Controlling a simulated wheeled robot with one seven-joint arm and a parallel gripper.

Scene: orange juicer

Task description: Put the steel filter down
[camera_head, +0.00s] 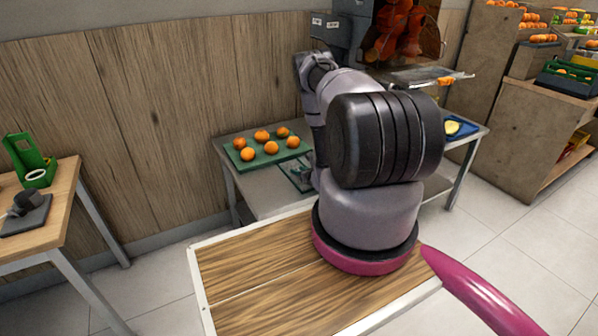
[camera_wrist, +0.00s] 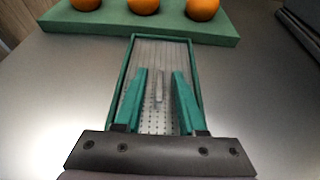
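The steel filter (camera_wrist: 151,51) is a perforated metal tray with a green rim and a thin upright grey tab (camera_wrist: 159,86) in its middle. It appears to lie flat on the steel table, just in front of the green board. My gripper (camera_wrist: 159,74) is over the filter, its two green fingers apart on either side of the tab. Gaps show between the tab and both fingers, so the gripper looks open and empty. In the head view part of the filter (camera_head: 296,177) shows beside my arm, which hides the gripper.
The steel table (camera_head: 262,190) holds a green board (camera_head: 252,165) with several oranges behind the filter. A blue tray (camera_head: 460,128) with a yellow piece is at its right. A juicer (camera_head: 395,35) stands behind my arm. A wooden table (camera_head: 50,222) is at the left.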

